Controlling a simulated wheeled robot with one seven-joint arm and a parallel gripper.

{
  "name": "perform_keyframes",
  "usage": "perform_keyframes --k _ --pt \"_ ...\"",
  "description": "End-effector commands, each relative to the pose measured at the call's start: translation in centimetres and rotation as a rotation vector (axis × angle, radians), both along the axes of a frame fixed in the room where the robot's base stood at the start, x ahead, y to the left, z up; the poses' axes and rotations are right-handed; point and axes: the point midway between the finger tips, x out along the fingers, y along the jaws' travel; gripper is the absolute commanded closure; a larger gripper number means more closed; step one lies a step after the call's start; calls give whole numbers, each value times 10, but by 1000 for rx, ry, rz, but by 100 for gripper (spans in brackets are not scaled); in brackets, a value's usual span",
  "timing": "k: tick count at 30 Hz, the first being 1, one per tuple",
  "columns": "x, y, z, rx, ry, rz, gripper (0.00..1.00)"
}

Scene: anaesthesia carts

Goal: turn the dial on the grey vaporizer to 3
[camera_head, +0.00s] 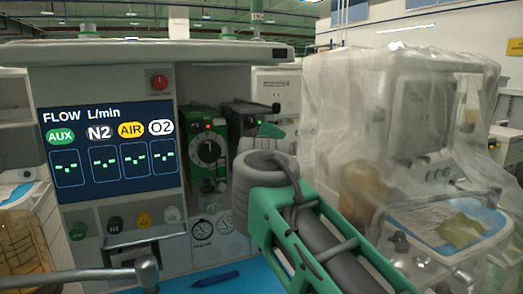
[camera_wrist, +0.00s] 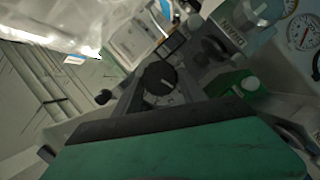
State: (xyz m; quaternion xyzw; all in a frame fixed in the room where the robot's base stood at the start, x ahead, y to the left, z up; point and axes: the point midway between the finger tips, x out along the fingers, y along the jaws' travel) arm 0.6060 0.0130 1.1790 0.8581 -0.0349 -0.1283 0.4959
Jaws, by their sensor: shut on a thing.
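The grey vaporizer (camera_head: 240,113) stands to the right of the green vaporizer (camera_head: 206,142) in the head view, its front mostly hidden by my arm. In the wrist view, a round black dial (camera_wrist: 160,77) with a pale pointer mark shows on the grey vaporizer. My gripper (camera_wrist: 158,95) is at this dial, shut on it. The finger contact is dark and hard to make out. The dial's numbers are too small to read. In the head view, my gripper is mostly hidden behind my wrist.
A flow screen (camera_head: 108,147) is left of the vaporizers, with gauges (camera_head: 202,229) below them. A plastic-covered machine (camera_head: 410,110) stands close on the right.

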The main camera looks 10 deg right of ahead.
Motion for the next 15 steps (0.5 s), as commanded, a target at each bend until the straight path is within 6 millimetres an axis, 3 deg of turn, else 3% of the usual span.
perform_keyframes --k 15 --pt "0 1 -1 -63 -11 -1 92"
